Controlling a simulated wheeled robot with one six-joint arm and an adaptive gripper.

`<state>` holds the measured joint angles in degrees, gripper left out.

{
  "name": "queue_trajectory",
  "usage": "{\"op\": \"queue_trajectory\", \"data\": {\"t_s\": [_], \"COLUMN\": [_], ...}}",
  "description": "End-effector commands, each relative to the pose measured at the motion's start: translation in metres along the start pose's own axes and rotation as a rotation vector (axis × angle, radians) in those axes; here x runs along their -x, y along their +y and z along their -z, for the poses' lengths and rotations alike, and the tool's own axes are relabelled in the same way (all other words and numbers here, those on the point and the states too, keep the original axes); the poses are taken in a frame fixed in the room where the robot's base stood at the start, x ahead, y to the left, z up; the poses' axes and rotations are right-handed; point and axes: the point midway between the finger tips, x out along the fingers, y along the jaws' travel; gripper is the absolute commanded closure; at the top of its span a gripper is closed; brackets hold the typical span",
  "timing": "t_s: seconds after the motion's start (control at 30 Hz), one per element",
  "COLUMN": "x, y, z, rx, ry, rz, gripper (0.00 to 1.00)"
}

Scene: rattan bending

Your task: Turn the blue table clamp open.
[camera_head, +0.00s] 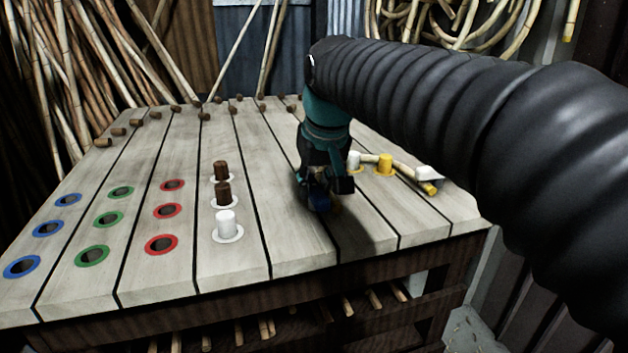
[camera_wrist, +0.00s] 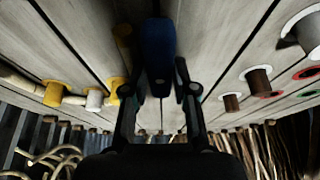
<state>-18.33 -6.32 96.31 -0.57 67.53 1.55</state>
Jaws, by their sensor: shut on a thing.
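The blue table clamp (camera_wrist: 157,45) is dark blue and rounded. In the wrist view it lies between the two fingers of my gripper (camera_wrist: 160,88), which are shut on it. In the head view my gripper (camera_head: 322,190) reaches down to the plank table right of its middle. Only a small blue part of the clamp (camera_head: 319,203) shows there, low by the fingers. The rest is hidden by my gripper, so I cannot tell how far the clamp is turned.
A rattan piece (camera_head: 405,170) lies by a yellow peg (camera_head: 385,165) and a short white peg (camera_head: 354,159) on the right. Two brown pegs and a larger white peg (camera_head: 227,224) stand left of my gripper. Blue, green and red rimmed holes (camera_head: 162,244) lie farther left.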

Motion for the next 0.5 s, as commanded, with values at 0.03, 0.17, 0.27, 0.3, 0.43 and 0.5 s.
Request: {"op": "queue_trajectory", "data": {"t_s": [0.03,0.17,0.27,0.3,0.43,0.5], "x": [-0.0001,-0.0001,-0.0001,0.0000,-0.0001,0.0000], "y": [-0.0005,-0.0005,-0.0005,-0.0005,-0.0004,-0.0004], "z": [0.0008,0.0008,0.0009,0.0009,0.0006,0.0005], "rx": [0.003,0.003,0.002,0.002,0.002,0.002], "ry": [0.003,0.003,0.003,0.003,0.002,0.002], "rz": [0.001,0.001,0.001,0.001,0.000,0.000], "gripper": [1.00,1.00,1.00,0.68,0.48,0.48]}}
